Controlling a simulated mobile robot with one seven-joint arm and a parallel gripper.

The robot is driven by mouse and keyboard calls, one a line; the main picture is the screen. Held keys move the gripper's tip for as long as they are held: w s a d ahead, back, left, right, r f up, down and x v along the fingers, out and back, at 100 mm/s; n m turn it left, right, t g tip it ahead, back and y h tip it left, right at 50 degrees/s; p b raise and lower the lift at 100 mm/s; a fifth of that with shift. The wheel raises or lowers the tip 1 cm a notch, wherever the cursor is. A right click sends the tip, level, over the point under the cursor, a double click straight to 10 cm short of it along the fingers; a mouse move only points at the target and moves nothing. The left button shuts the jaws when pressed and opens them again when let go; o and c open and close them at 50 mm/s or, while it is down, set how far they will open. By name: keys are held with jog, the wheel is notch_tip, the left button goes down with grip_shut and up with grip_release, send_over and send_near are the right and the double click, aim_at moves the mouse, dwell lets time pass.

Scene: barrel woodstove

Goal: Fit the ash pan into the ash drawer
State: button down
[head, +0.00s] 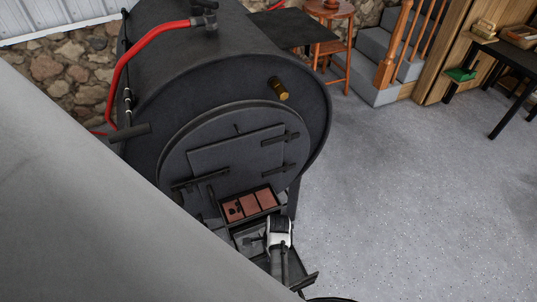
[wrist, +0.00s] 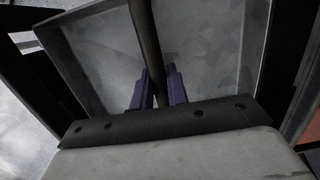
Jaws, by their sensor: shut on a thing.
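The ash pan (wrist: 205,50) is a shallow grey metal tray with raised walls, and it fills most of the wrist view. A dark rod handle (wrist: 147,45) runs over it. My gripper (wrist: 158,92), with purple fingers, is shut on this rod. In the head view my white gripper (head: 278,240) covers part of the pan (head: 247,241), just below the stove front. Dark walls, seemingly the ash drawer (head: 301,268), lie around the pan. They also show at the sides in the wrist view (wrist: 292,65). I cannot tell whether the pan rests on the drawer floor.
The black barrel stove (head: 215,90) has a round front door plate (head: 235,150) with latches. A tray of reddish bricks (head: 250,204) sits low in its front. A red pipe (head: 130,60) runs along the left. Open grey floor (head: 400,200) lies to the right.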

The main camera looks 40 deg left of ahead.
jog(key=shift+f+b, duration=0.35)
jog(key=shift+f, duration=0.2)
jog(key=c, duration=1.3)
grip_release()
jog(key=shift+w+d+r+p, duration=0.15)
jog(key=shift+r+p, duration=1.55)
jog(key=shift+w+d+r+p, duration=0.15)
jog(key=shift+r+p, duration=0.25)
jog(key=shift+r, duration=0.85)
jog(key=shift+r, duration=0.1)
